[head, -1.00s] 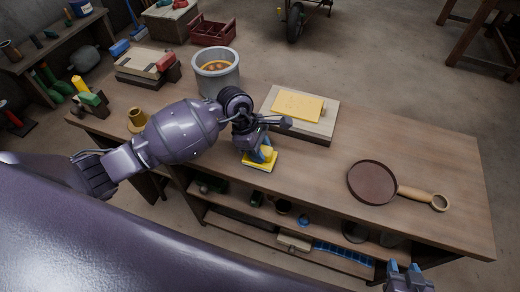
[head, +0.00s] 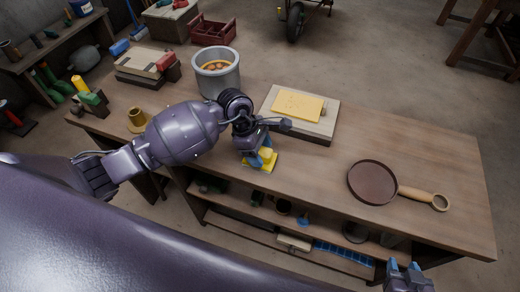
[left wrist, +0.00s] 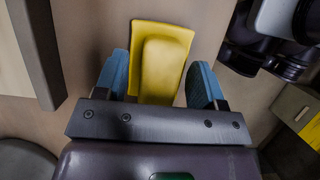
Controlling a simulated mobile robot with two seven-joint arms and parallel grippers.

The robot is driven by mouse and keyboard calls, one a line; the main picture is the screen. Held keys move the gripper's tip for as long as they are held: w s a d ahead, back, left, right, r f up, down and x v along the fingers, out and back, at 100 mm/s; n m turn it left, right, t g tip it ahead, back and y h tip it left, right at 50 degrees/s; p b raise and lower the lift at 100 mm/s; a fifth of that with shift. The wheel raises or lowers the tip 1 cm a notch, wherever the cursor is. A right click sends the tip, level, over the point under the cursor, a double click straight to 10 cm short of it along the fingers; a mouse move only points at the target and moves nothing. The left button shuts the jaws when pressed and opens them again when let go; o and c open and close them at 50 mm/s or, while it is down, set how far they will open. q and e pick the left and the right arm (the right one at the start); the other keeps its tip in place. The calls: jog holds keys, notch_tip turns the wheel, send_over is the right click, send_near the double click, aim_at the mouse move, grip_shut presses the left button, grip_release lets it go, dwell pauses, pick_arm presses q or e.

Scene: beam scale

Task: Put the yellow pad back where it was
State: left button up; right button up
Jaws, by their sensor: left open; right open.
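The yellow pad (head: 270,166) lies at the front edge of the workbench, below the left gripper. In the left wrist view the yellow pad (left wrist: 161,62) has a flat base with a raised yellow block on it. My left gripper (left wrist: 160,84) is open, with one blue finger on each side of the raised block and a gap beside it. In the head view my left gripper (head: 262,156) hides part of the pad. My right gripper (head: 406,277) is open and empty at the bottom right, off the bench.
A pale slab with a yellow plate (head: 298,105) on it lies just behind the pad. A grey pot (head: 217,73) stands back left, and a brown pan (head: 373,182) lies right. The bench between slab and pan is clear.

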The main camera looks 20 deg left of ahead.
pick_arm(q)
jog(key=v, duration=1.2)
pick_arm(e)
jog(key=shift+s, duration=0.15)
